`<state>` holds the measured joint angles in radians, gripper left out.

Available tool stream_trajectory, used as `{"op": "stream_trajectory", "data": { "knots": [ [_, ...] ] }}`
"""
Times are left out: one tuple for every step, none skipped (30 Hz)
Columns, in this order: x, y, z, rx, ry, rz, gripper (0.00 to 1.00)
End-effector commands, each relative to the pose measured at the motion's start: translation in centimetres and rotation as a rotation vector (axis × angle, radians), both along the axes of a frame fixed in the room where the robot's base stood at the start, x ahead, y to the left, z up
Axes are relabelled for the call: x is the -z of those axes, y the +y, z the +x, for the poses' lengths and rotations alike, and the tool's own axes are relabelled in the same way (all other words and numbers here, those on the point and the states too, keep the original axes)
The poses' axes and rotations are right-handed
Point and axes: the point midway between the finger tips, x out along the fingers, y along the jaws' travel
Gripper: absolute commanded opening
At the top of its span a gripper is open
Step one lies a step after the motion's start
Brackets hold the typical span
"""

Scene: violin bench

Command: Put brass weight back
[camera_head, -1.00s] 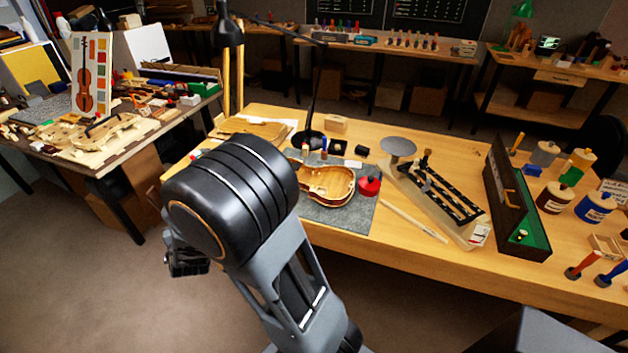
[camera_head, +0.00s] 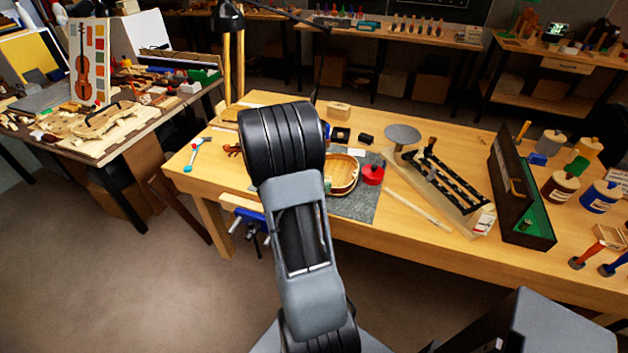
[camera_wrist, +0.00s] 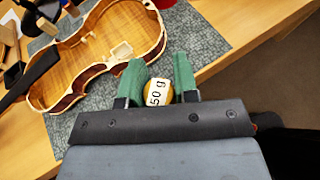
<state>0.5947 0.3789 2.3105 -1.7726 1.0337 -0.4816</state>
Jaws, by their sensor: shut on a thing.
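The brass weight (camera_wrist: 151,84), a small yellowish piece with a white "50 g" label, sits between the green fingers of my gripper (camera_wrist: 158,74) in the wrist view. My gripper is shut on it, above the grey mat (camera_wrist: 100,122) and beside the open violin body (camera_wrist: 115,40). In the head view my arm hides the gripper and the weight. A dark open case (camera_head: 513,190) with green lining stands at the right of the bench, with a small yellowish piece (camera_head: 527,224) inside it. I cannot tell whether that piece is another weight.
A red round tin (camera_head: 372,174) stands by the violin body. A grey round disc (camera_head: 402,133) and a long wooden base with a black slotted fixture (camera_head: 445,180) lie between mat and case. A pale stick (camera_head: 418,204) lies in front. Jars (camera_head: 558,188) stand right of the case.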

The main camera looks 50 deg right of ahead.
Motion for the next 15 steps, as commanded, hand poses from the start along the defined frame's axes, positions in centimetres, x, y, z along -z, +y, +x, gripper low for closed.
{"op": "stream_trajectory", "data": {
  "knots": [
    [0.9, -0.6, 0.9, 0.003, 0.001, 0.0, 0.01],
    [1.2, -0.9, 1.6, 0.003, 0.0, 0.0, 0.01],
    [1.7, -1.3, 2.5, 0.003, 0.001, 0.0, 0.01],
    [2.0, -1.7, 3.2, 0.002, 0.001, 0.0, 0.01],
    [2.4, -2.1, 3.9, 0.002, 0.0, 0.0, 0.01],
    [2.8, -2.5, 4.8, 0.001, 0.0, 0.0, 0.01],
    [3.1, -2.9, 5.5, 0.001, 0.0, 0.0, 0.01],
    [3.4, -3.2, 6.1, 0.002, 0.0, 0.0, 0.01],
    [3.9, -3.6, 6.9, 0.002, 0.0, 0.0, 0.01],
    [4.9, -3.8, 7.2, 0.001, 0.001, 0.001, 0.01],
    [5.5, -4.0, 7.6, 0.001, 0.001, 0.001, 0.01],
    [6.1, -4.3, 8.1, 0.001, 0.002, 0.0, 0.01],
    [6.5, -4.4, 8.4, 0.001, 0.0, 0.0, 0.01],
    [6.8, -4.6, 8.7, 0.001, 0.0, 0.0, 0.01],
    [7.2, -4.8, 9.1, 0.001, 0.0, 0.0, 0.01]
  ]
}}
